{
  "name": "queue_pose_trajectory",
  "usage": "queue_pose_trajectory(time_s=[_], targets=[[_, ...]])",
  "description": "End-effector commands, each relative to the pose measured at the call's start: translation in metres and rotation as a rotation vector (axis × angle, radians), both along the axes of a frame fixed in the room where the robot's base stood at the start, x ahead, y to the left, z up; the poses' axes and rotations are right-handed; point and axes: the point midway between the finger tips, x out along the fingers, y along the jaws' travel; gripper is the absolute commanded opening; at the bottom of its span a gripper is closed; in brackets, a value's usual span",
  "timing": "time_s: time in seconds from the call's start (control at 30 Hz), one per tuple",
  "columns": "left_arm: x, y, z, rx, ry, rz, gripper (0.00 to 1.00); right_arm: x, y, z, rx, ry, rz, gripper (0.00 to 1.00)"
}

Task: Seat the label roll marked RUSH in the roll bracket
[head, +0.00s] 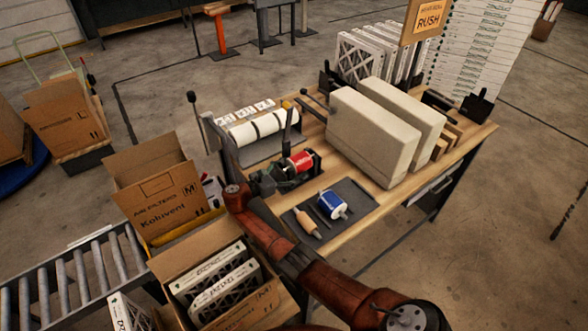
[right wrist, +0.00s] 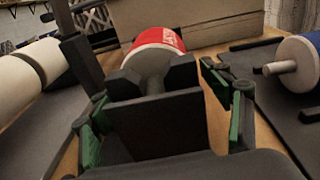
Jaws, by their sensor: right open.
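A red roll with a white end (head: 299,161) stands at the middle of the table. It also shows in the right wrist view (right wrist: 158,38), behind a dark notched upright, the roll bracket (right wrist: 150,122). A grey spindle end appears to rest in the notch. My right gripper (head: 284,176) is open, its green-padded fingers on either side of the upright and apart from the roll. A blue roll with white ends (head: 331,204) lies on a dark mat (head: 352,194). I cannot read the marking on either roll. My left gripper is not in view.
An orange RUSH sign (head: 428,17) stands at the back. White rolls (head: 262,128) sit left of the bracket; large beige boxes (head: 366,138) stand behind. A wooden-handled tool (head: 307,222) lies on the mat. Open cartons (head: 160,205) and a roller conveyor (head: 70,275) are at left.

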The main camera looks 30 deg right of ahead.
Motion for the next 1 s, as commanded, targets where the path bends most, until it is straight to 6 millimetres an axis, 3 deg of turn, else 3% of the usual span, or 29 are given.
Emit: queue_pose_trajectory(time_s=[0.17,0.6,0.8,1.0], targets=[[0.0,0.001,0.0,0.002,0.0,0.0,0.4,0.0,-0.001,0.009,-0.001,-0.003,0.0,0.72],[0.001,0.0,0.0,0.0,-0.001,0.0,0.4,0.001,0.0,0.086,-0.003,-0.003,0.0,0.72],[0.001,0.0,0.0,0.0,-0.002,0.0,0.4,0.001,0.0,0.1,-0.002,0.0,0.0,0.72],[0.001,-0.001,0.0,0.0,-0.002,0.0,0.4,0.001,0.0,0.101,-0.002,0.001,0.0,0.72]])
